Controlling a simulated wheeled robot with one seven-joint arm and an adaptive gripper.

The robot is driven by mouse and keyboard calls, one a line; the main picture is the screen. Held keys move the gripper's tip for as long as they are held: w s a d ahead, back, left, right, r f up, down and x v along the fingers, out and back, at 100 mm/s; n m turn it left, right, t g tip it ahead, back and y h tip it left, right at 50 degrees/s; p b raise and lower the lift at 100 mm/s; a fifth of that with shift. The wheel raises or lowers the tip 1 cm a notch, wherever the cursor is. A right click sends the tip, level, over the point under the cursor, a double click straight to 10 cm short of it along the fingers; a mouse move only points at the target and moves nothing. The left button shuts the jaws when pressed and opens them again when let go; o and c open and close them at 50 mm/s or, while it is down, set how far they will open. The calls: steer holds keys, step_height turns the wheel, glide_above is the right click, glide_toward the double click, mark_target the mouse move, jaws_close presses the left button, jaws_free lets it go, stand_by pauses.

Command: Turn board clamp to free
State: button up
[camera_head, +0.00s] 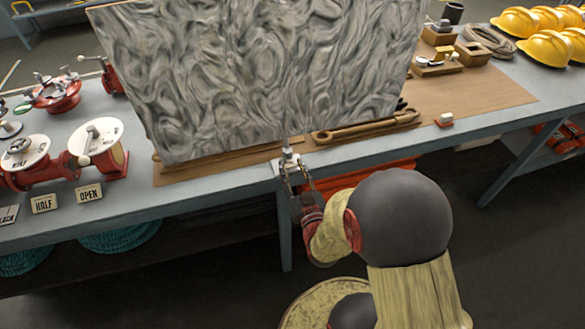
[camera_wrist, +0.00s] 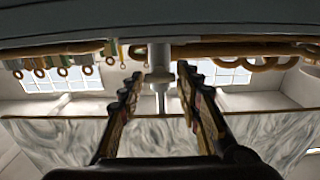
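The board clamp (camera_head: 288,155) is a small grey metal fitting at the front edge of the bench, at the foot of a large grey marbled board (camera_head: 265,65). In the wrist view the clamp shows as a pale upright post with a short crosspiece (camera_wrist: 159,78). My gripper (camera_head: 297,180) is just below and in front of the clamp. In the wrist view my gripper (camera_wrist: 159,85) is open, with one finger on each side of the post and visible gaps between. Whether the fingers reach fully around the clamp is unclear.
The blue-grey bench (camera_head: 235,193) runs across the view. Red valve fittings (camera_head: 57,163) and cards reading HALF (camera_head: 44,203) and OPEN (camera_head: 89,194) are at left. Wooden blocks (camera_head: 470,52), a rope coil (camera_head: 488,42) and yellow helmets (camera_head: 550,47) are at right.

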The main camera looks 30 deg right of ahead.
steer(key=c, duration=0.6)
steer(key=shift+c, duration=0.4)
steer(key=shift+f+n+b, duration=0.1)
steer(key=shift+n+b, duration=0.2)
steer(key=n+b, duration=0.6)
steer(key=n, duration=0.2)
steer(key=n+b, duration=0.6)
steer(key=n, duration=0.3)
steer(key=shift+a+f+b, duration=0.15)
steer(key=shift+a+b, duration=0.05)
steer(key=shift+b, duration=0.2)
steer(key=o, duration=1.1)
